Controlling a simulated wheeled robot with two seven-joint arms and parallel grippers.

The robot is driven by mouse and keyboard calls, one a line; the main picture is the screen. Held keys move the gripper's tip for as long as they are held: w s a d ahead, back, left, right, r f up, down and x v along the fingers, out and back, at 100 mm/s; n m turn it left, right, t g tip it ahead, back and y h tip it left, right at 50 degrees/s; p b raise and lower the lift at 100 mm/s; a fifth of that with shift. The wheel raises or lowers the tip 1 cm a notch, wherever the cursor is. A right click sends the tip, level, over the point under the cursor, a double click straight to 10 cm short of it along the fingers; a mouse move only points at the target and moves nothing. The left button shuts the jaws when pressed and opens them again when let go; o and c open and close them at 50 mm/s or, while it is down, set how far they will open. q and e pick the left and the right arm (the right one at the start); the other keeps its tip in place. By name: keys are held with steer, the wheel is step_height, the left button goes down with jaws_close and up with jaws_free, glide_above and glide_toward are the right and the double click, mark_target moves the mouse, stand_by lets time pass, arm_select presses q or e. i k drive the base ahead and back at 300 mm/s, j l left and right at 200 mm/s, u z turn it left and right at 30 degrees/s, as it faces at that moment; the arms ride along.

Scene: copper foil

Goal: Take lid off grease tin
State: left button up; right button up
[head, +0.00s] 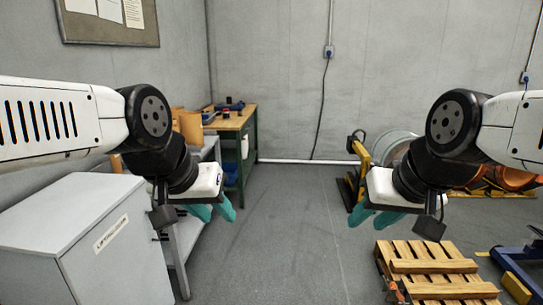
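I cannot make out a grease tin or its lid in the head view. My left gripper (213,212) has teal fingers that stand apart with nothing between them. It hangs in the air left of the middle, in front of the grey bench side. My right gripper (372,218) also has teal fingers spread apart and empty. It hangs in the air right of the middle, above the floor. Small items lie on the far workbench, among them a small dark and red one (226,114), too small to identify.
A wooden-topped workbench (236,122) with green legs stands at the back left. A grey cabinet (75,215) is at the near left. A wooden pallet (430,268) lies at the lower right, with a large grey drum or reel (395,146) behind. The middle floor (290,240) is clear.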

mark_target(226, 115)
steer(key=i, duration=3.9)
steer(key=i+u, duration=0.1)
steer(key=i, duration=0.4)
steer(key=i+l+u, duration=0.15)
steer(key=i, duration=0.4)
steer(key=i+u, duration=0.1)
steer(key=i, duration=0.4)
steer(key=i+u, duration=0.45)
steer(key=i+l+u, duration=0.2)
steer(key=i+u, duration=0.25)
steer(key=i+l+u, duration=0.45)
steer(key=j+u, duration=0.2)
steer(key=k+l, duration=0.05)
